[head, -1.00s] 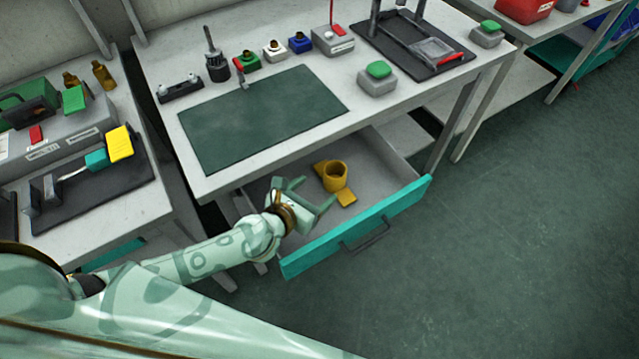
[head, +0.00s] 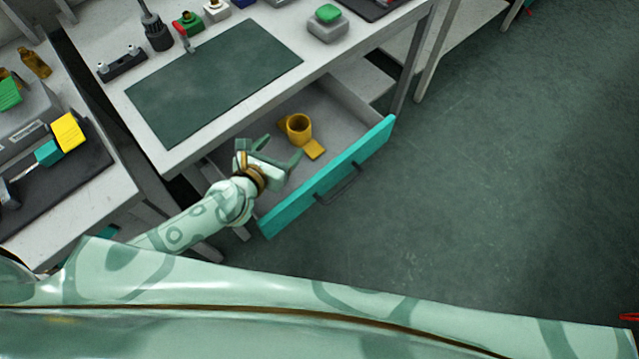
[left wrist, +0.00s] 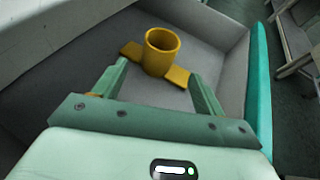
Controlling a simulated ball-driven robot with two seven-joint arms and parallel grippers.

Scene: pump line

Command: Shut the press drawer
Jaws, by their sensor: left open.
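The press drawer (head: 342,168) has a teal front and a dark bar handle (head: 341,186). It stands open under the workbench. It also shows in the left wrist view (left wrist: 260,90). A yellow cup-like part with flat tabs (head: 299,128) lies inside it; in the left wrist view this part (left wrist: 160,52) is ahead of the fingers. My left gripper (head: 279,150) is over the drawer, behind its front panel. Its fingers (left wrist: 155,82) are spread, with nothing between them, and appear short of the yellow part. My right gripper is not in view.
The workbench (head: 290,82) above the drawer carries a dark green mat (head: 215,80), a green-topped button box (head: 327,20) and small fittings. Another bench (head: 85,205) stands at the left. The floor (head: 480,180) right of the drawer is clear.

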